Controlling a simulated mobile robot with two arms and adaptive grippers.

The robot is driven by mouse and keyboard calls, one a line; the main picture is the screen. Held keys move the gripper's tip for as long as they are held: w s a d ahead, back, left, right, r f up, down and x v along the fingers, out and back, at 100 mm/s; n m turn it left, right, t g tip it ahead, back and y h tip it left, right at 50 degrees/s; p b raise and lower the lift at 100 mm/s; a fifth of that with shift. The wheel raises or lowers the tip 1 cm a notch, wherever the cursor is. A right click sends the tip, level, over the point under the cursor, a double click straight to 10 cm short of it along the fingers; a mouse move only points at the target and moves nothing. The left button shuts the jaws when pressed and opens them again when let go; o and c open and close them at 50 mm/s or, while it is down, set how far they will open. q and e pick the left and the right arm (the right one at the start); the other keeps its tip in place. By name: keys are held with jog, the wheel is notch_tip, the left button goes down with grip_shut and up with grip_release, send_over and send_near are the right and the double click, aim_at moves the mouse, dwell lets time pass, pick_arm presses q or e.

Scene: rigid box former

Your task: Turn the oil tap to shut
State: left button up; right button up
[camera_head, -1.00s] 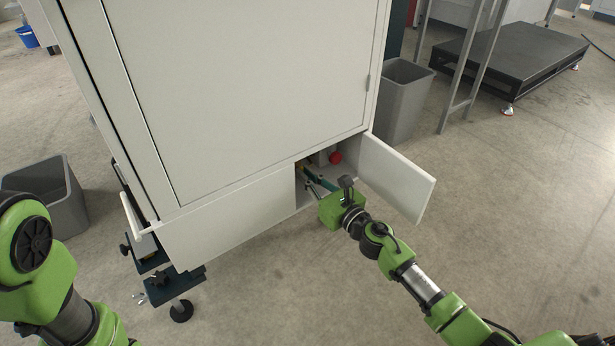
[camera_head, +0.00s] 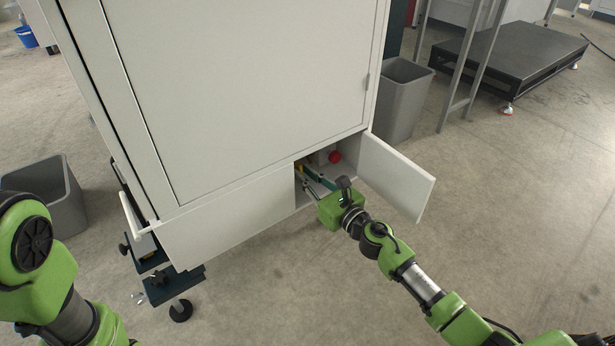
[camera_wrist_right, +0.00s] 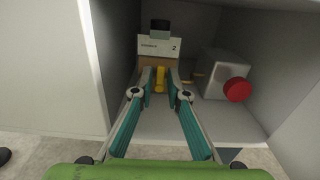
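The oil tap shows as a yellow handle (camera_wrist_right: 160,78) inside the low open compartment, below a white labelled box in the right wrist view. It points towards my wrist camera. In the head view only a small bit of yellow (camera_head: 299,167) shows behind my fingers. My right gripper (camera_wrist_right: 160,88) reaches into the compartment with its fingers parted, one on each side of the yellow handle. A narrow gap seems to show on both sides, so contact cannot be made out. My left arm is at the left edge of the head view; its gripper is out of view.
A red round knob (camera_wrist_right: 237,90) on a grey box (camera_wrist_right: 218,72) sits right of the tap. The white labelled box (camera_wrist_right: 158,46) is behind it. The open cabinet door (camera_head: 398,178) stands right of my right gripper. Grey bins (camera_head: 402,100) stand on the floor.

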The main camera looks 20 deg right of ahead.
jog(key=v, duration=1.2)
